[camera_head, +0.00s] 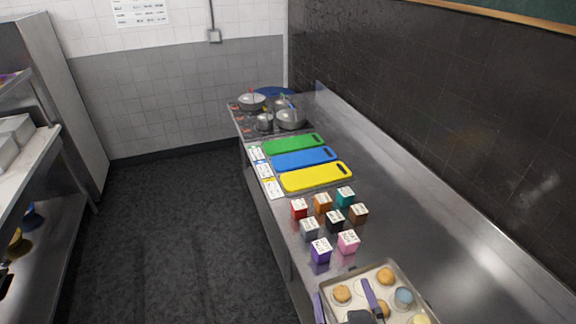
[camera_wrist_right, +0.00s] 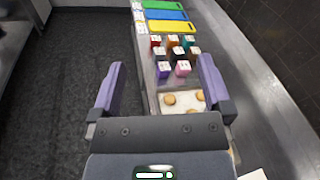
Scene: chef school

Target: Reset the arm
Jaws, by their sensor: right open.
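My right gripper (camera_head: 346,298) is at the bottom of the head view, over the near left part of a metal tray (camera_head: 404,275). Its two purple fingers are spread apart with nothing between them. In the right wrist view the open fingers (camera_wrist_right: 161,64) frame the counter and part of the tray. The palm hides the near part of the tray in that view. My left gripper does not show in either view.
The tray holds round buns (camera_head: 386,275) and a blue-grey cup (camera_head: 403,296). Several small coloured boxes (camera_head: 321,250) stand beyond it. Yellow (camera_head: 316,177), blue (camera_head: 304,159) and green (camera_head: 293,144) boards lie farther back, before pots (camera_head: 290,119). The counter's right side is bare.

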